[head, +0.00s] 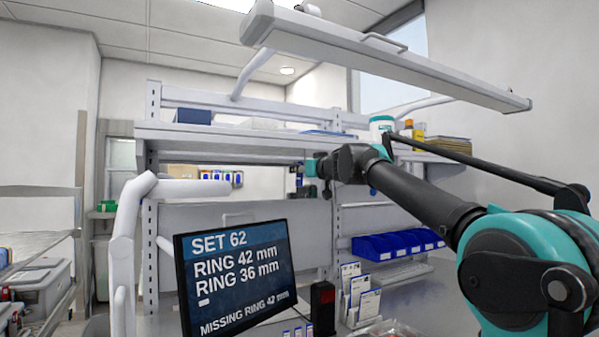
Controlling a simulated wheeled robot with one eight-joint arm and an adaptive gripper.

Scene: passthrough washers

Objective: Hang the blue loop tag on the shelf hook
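My arm reaches from the right to the shelf upright, and its end, with my gripper (326,189), is small and dark there. I cannot make out its fingers or anything held in them. Several small blue-and-white tags (220,177) hang in a row under the long shelf (230,140), left of my gripper. A small dark blue shape (299,176) shows just left of the arm's end, and another blue bit (373,191) shows below the arm. I cannot tell whether either is the loop tag. No shelf hook can be made out clearly.
A monitor (235,272) reading "SET 62" and "MISSING RING 42 mm" stands in front. Blue bins (398,245) and card holders (360,295) stand right of it. A lamp bar (390,58) hangs overhead.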

